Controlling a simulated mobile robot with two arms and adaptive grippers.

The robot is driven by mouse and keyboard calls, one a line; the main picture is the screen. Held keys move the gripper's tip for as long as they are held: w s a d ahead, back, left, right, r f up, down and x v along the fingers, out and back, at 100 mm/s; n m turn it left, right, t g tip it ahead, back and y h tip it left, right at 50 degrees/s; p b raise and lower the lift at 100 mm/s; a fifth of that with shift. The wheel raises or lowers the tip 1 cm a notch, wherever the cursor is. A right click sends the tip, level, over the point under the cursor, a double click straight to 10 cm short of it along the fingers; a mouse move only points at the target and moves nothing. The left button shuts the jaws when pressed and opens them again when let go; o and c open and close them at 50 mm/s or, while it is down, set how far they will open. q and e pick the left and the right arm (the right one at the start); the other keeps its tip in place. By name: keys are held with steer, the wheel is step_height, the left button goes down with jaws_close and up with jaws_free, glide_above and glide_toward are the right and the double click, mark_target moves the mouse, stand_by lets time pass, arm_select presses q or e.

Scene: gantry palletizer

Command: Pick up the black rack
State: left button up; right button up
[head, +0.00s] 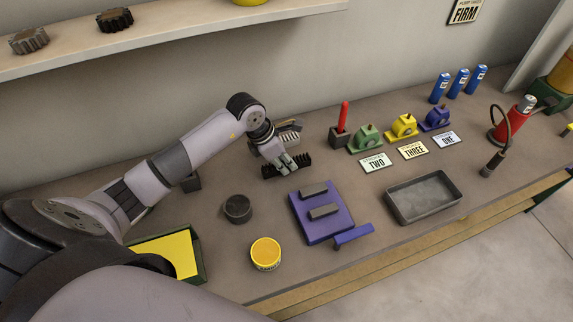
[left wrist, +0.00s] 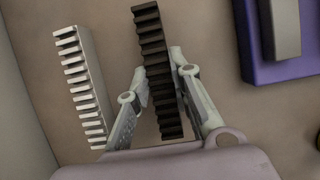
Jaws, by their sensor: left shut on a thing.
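The black rack (head: 297,165) is a toothed bar on the bench, towards the back wall. My left gripper (head: 288,166) is over it with its fingers down at its sides. In the left wrist view the black rack (left wrist: 156,70) runs lengthwise between the two fingertips of my left gripper (left wrist: 160,78), and the fingers are shut on it. Whether the rack is lifted off the bench cannot be told. My right gripper does not show.
A light grey rack (left wrist: 80,85) lies just left of the black one in the wrist view. A purple plate (head: 325,228) with grey blocks is in front. A grey tray (head: 436,213) is to the right. A dark round pot (head: 237,209) and a yellow-topped tin (head: 265,253) stand nearer me.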

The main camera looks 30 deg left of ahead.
arm_select(q)
jaws_close()
steer(key=shift+r, duration=0.2)
